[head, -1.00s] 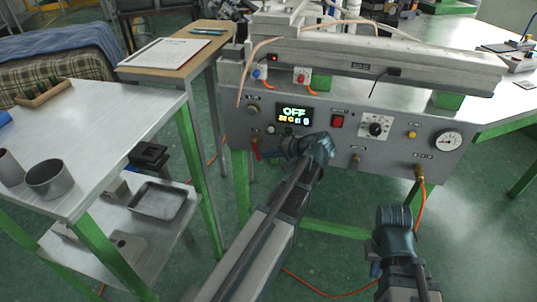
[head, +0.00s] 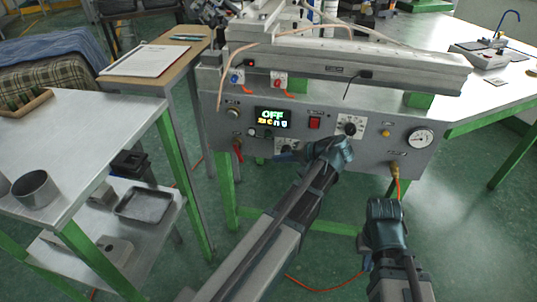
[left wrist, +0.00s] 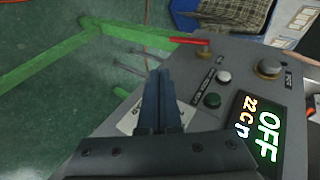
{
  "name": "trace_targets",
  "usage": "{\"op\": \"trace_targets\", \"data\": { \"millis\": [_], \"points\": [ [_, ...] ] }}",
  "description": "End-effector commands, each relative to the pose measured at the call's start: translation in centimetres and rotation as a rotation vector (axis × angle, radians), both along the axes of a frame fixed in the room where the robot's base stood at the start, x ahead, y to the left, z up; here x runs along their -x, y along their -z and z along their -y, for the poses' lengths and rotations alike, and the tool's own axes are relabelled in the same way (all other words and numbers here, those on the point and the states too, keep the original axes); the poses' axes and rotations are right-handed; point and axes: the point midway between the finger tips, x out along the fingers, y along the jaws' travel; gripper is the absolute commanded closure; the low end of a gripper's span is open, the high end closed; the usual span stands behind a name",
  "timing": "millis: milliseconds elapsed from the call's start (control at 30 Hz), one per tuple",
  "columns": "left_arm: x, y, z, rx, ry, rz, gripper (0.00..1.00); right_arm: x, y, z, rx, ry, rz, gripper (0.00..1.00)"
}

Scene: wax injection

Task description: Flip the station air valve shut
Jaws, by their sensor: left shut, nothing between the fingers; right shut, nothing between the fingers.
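The air valve (head: 238,150) is a red lever at the lower left of the grey station panel, pointing down in the head view. In the left wrist view its red lever (left wrist: 190,40) and brass body are above and right of my fingertips. My left gripper (head: 285,153) is shut and empty, below the lit display and to the right of the valve, apart from it. Its closed fingers also show in the left wrist view (left wrist: 160,74). My right gripper (head: 366,243) is low in front of the panel's right part, with its fingers mostly hidden.
The panel carries a display (head: 272,118) reading OFF, a red switch (head: 314,123), a black dial (head: 350,129) and a gauge (head: 421,138). An orange hose hangs from a brass fitting (head: 395,168). A metal cart (head: 95,125) stands at the left.

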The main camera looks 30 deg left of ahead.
Motion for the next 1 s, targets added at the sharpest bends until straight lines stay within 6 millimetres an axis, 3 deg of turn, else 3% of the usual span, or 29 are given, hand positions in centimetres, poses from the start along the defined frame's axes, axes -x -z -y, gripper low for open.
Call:
{"op": "trace_targets", "data": {
  "millis": [233,800,933,1000],
  "points": [
    [0.1,-0.6,2.2,0.0,0.0,0.0,1.0,0.0,-0.6,0.0,-0.001,0.0,0.0,1.0],
    [0.2,-0.5,2.4,0.003,0.0,-0.001,1.0,0.0,-0.6,0.0,-0.001,0.0,0.0,1.0],
    [2.0,0.9,4.2,0.082,0.032,-0.033,1.0,0.0,-0.6,0.0,-0.001,0.0,0.0,1.0],
    [4.1,2.6,6.5,0.182,0.072,-0.074,1.0,0.0,-0.6,0.0,-0.001,0.0,0.0,1.0]
  ]
}}
